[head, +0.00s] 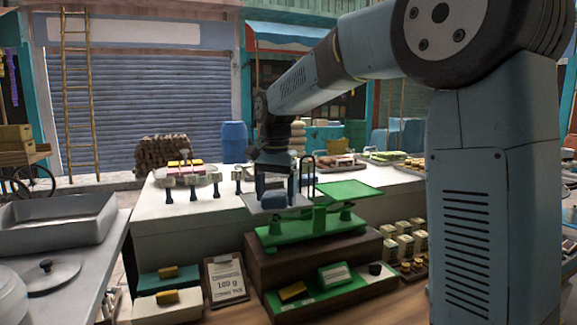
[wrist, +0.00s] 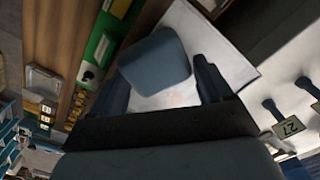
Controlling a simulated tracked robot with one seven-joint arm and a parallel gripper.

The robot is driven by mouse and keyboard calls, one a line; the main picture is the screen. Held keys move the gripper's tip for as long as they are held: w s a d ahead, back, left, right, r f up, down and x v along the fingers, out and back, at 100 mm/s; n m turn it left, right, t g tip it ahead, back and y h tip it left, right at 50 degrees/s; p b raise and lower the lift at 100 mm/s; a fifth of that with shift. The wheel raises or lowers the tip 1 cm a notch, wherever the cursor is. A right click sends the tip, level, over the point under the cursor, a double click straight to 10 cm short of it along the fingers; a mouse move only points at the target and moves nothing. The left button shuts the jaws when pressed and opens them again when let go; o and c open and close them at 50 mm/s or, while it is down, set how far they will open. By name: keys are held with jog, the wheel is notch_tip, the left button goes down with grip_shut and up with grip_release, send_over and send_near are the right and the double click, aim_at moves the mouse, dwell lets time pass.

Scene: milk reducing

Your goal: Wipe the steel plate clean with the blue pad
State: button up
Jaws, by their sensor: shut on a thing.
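The blue pad (head: 273,200) is in my gripper (head: 276,192), which points down over the left side of the green balance scale. The pad also shows between the fingers in the wrist view (wrist: 155,60), slightly tilted. The steel plate (head: 299,207) is the pale flat square on the scale's left side, under the pad. In the wrist view the plate (wrist: 220,40) looks light grey, with faint marks near the gripper. I cannot tell whether the pad touches it. Part of the plate is hidden by pad and fingers.
The green scale (head: 310,227) has an empty right pan (head: 345,190) and stands on a brown step. Several dark-stemmed weights or tools (head: 192,183) stand left on the white counter. A clipboard (head: 226,280) leans below. A metal tray (head: 60,222) is at far left.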

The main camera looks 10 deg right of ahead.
jog(key=shift+s+r, duration=0.25)
jog(key=shift+s, duration=0.05)
jog(key=shift+w+r, duration=0.15)
jog(key=shift+r, duration=3.25)
